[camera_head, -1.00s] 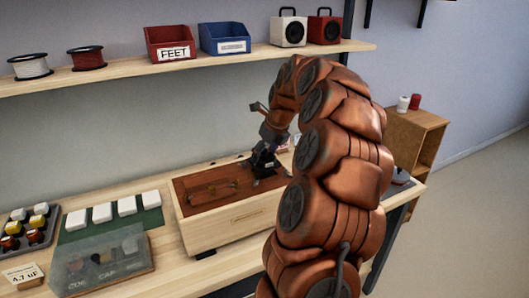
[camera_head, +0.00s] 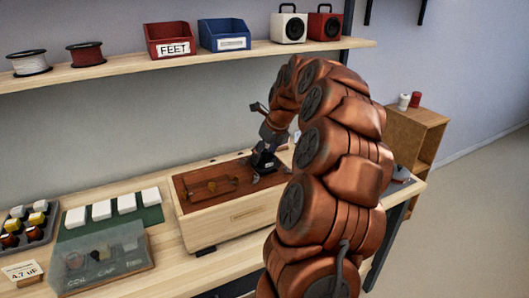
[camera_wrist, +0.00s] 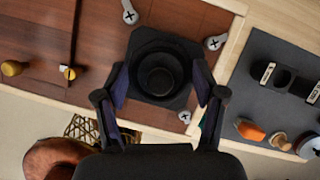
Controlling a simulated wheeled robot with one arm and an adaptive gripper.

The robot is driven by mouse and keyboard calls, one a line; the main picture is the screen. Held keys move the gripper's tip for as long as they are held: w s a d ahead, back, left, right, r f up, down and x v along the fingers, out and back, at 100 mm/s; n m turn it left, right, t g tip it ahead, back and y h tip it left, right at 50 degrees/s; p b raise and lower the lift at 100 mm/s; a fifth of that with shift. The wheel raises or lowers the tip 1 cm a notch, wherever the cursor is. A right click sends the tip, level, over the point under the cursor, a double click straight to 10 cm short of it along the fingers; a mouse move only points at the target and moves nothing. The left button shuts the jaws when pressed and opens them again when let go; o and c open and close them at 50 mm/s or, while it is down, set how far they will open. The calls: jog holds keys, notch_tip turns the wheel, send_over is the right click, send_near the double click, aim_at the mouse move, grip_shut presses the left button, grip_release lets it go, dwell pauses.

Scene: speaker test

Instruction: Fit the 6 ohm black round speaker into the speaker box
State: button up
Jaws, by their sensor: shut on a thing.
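The speaker box (camera_head: 230,216) is a pale wooden case with a dark red-brown top panel (camera_head: 190,187), standing on the bench. My gripper (camera_head: 270,141) is over the right part of this panel. In the wrist view my gripper (camera_wrist: 160,88) has a finger on each side of a black speaker (camera_wrist: 158,78) with a round cone and a squarish, round-cornered outline. The speaker (camera_head: 262,161) also shows in the head view, at the panel. Metal clips (camera_wrist: 215,42) with cross-head screws surround it. Whether it is seated in an opening or just above one cannot be told.
A dark mat (camera_wrist: 266,75) with small parts lies beside the box. A clear-lidded case (camera_head: 100,262) and a tray of coloured parts (camera_head: 35,222) stand on the left. A shelf (camera_head: 120,68) with spools, bins and two small speakers (camera_head: 289,26) runs behind.

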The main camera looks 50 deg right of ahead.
jog(key=shift+f+b, duration=0.6)
jog(key=shift+f, duration=0.5)
dwell(2.1)
jog(key=o, duration=1.5)
jog(key=shift+o, duration=0.2)
jog(key=v, duration=1.2)
jog(key=s+a+f+n+g+y+p, duration=0.1)
jog(key=s+a+n, duration=0.1)
jog(key=a+n, duration=0.9)
jog(key=s+a+f+n+g+p, duration=0.15)
jog(key=a+n, duration=0.45)
jog(key=a, duration=0.9)
jog(key=s+a+f+n+g, duration=0.1)
jog(key=s+a+f+n, duration=0.1)
jog(key=s+n, duration=0.4)
jog(key=s+a+f+n+g+p, duration=0.1)
jog(key=s+a+f+n, duration=0.2)
jog(key=s+a+n, duration=0.2)
jog(key=s+a+f+n+g+h+p, duration=0.1)
jog(key=s+a+f+n+g, duration=0.1)
jog(key=s+n, duration=0.6)
jog(key=s+a+f, duration=0.1)
jog(key=s+a, duration=0.1)
jog(key=s, duration=0.1)
jog(key=shift+a, duration=0.2)
